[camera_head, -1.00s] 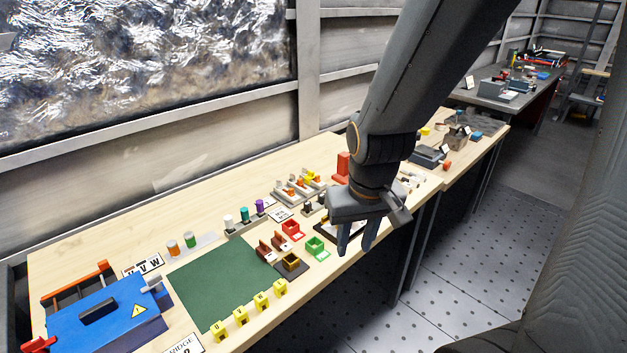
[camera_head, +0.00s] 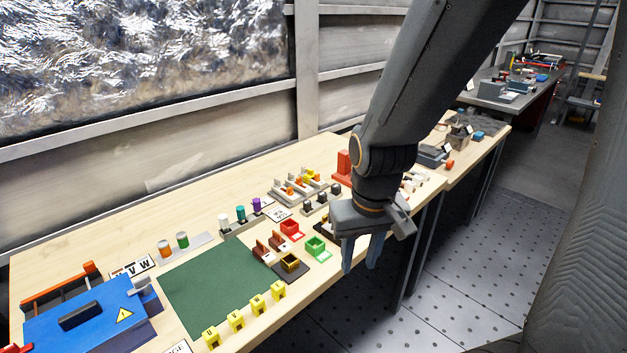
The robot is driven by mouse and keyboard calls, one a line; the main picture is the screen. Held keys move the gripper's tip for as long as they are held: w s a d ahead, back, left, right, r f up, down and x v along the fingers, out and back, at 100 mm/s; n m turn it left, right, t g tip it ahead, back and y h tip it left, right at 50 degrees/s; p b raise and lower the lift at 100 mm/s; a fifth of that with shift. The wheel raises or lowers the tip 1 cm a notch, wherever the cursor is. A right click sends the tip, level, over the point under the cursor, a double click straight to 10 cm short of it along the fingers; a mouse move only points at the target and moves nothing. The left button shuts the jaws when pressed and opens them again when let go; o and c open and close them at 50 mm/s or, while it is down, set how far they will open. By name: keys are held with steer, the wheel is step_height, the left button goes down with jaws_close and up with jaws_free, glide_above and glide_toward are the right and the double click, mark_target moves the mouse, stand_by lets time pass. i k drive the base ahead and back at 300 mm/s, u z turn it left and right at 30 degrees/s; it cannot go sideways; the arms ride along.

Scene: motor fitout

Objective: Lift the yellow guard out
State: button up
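Several small yellow pieces with dark marks (camera_head: 257,304) stand in a row along the front edge of the green mat. A small yellow part (camera_head: 308,175) also sits among orange and white parts on a grey rack further back. I cannot tell which of these is the yellow guard. My gripper (camera_head: 360,258) points down over the front edge of the bench, to the right of the yellow row and apart from it.
A blue box with a warning sign (camera_head: 92,312) stands at the left end. A red tray (camera_head: 290,228), a green tray (camera_head: 316,245) and a dark holder (camera_head: 290,266) lie between mat and gripper. The green mat (camera_head: 215,285) is mostly bare.

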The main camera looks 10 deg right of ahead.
mark_target(311, 174)
steer(key=z, duration=0.65)
steer(key=i, duration=1)
steer(key=u, duration=0.05)
